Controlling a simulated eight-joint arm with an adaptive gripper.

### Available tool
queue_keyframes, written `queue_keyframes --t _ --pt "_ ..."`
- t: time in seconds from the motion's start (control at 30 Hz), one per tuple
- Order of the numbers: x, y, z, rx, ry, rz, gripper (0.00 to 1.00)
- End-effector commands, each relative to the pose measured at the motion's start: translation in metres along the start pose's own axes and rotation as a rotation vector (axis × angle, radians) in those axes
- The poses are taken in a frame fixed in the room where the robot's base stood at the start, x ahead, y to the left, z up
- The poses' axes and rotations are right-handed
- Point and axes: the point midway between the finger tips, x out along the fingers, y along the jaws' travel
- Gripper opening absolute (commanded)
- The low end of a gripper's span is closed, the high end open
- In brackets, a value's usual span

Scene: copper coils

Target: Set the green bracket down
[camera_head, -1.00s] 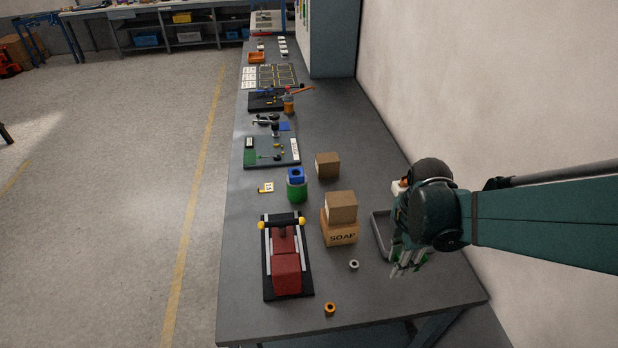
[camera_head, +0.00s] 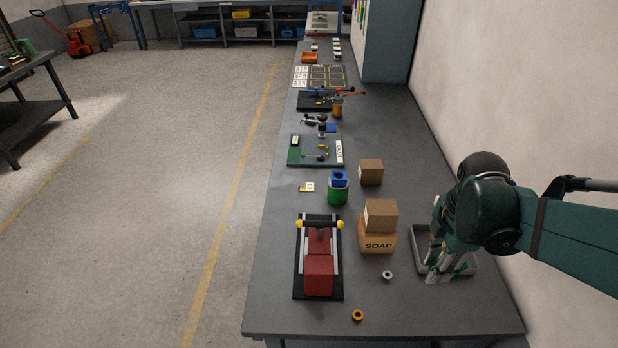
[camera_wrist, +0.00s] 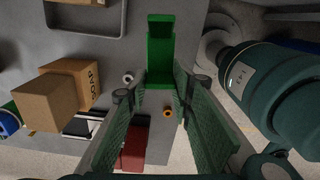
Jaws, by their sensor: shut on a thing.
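The green bracket (camera_wrist: 160,48) shows in the wrist view, its near end between the fingers of my gripper (camera_wrist: 162,95) and its far end reaching beyond them. My gripper is shut on it. In the head view my gripper (camera_head: 445,265) hangs at the right side of the bench, in front of the grey tray (camera_head: 418,240) in the picture. The bracket is hard to tell from the green fingers there. In the wrist view the tray (camera_wrist: 122,20) lies to the left of the bracket. I cannot tell the bracket's height above the bench.
A SOAP box (camera_head: 377,243) with a smaller carton (camera_head: 381,215) on it stands left of my gripper. A grey ring (camera_head: 388,275) and an orange ring (camera_head: 357,315) lie in front. A red fixture (camera_head: 319,275) is farther left. The front right bench top is clear.

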Motion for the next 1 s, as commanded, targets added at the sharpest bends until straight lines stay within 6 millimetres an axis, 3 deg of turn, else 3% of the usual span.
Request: queue_keyframes --t 0.27,1.0 --pt "-0.001 0.013 -0.030 -0.111 0.000 0.000 0.11" --pt "-0.001 0.041 -0.141 -0.501 0.000 0.000 0.11"
